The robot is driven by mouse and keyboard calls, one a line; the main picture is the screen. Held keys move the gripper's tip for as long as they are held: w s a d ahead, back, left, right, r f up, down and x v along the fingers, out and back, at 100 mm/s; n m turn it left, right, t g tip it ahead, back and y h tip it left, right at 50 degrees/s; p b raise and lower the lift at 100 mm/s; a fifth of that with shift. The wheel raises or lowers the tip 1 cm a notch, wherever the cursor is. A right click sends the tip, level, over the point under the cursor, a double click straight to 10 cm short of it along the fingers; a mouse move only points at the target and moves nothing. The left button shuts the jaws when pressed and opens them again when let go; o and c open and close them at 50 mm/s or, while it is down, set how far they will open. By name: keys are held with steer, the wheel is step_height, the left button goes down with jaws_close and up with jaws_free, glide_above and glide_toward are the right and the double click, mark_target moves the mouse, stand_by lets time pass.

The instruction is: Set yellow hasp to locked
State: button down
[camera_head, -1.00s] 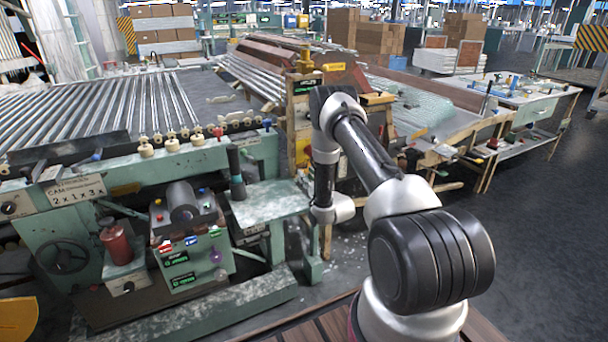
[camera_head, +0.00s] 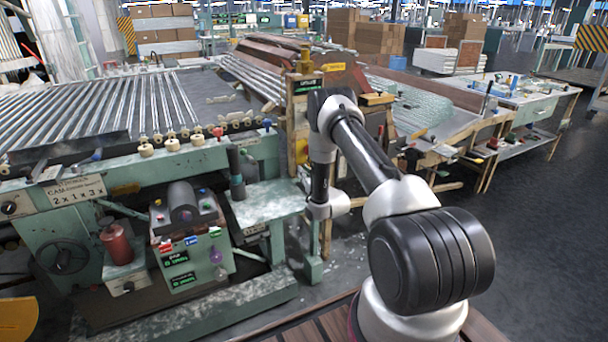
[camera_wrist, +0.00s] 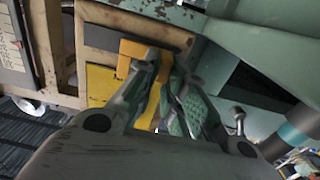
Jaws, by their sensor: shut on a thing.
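The yellow hasp (camera_wrist: 131,50) shows in the wrist view as a flat yellow piece against a wooden post, and part of it runs behind my left finger. My gripper (camera_wrist: 161,72) is shut on the hasp, with its fingers close together at its edge. The exact contact is partly hidden by the fingers. In the head view my arm reaches down beside the wooden post, and the gripper and hasp are hidden behind it. I cannot tell the hasp's locked state.
A yellow plate (camera_wrist: 100,84) lies beside the hasp on the wooden post (camera_wrist: 63,45). Green machine framing (camera_wrist: 262,42) is close at the right. In the head view, a green workbench (camera_head: 268,200) stands just left of my arm. Open floor (camera_head: 540,230) lies to the right.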

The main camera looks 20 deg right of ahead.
steer(key=shift+d, duration=1.25)
steer(key=c, duration=1.5)
jaws_free()
steer(key=shift+d, duration=0.15)
steer(key=shift+s, duration=0.1)
steer(key=s, duration=1.1)
steer(key=shift+s+d, duration=0.15)
steer(key=shift+s, duration=0.25)
